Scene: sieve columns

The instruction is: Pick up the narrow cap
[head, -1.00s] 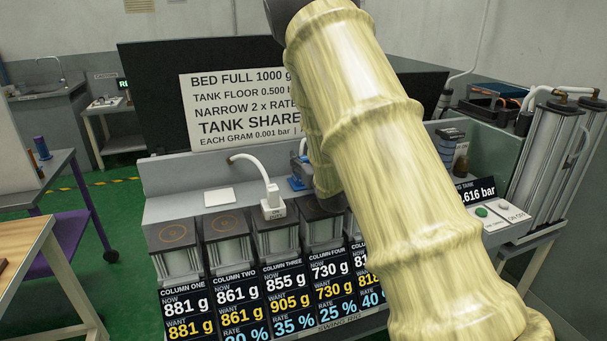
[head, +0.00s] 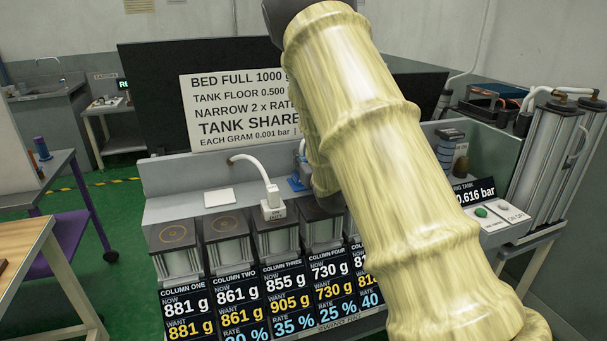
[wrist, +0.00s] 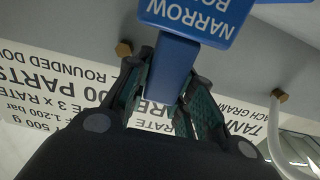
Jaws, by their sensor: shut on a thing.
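The narrow cap (wrist: 194,18) is blue with white "NARROW" lettering, upside down at the top of the wrist view. Its blue stem (wrist: 172,68) sits between the fingers of my gripper (wrist: 172,95), which is shut on it. In the head view a small part of a blue thing (head: 296,183), likely the cap, shows beside my arm. My arm hides the rest of it and my gripper there. I cannot tell whether the cap touches a surface.
A white hose ends in a white fitting (head: 273,207) on column three. A row of columns and readouts (head: 240,290) runs along the bench. A white plate (head: 219,197) lies on the ledge. A sign board (head: 235,110) stands behind. Green and white buttons (head: 481,212) are at right.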

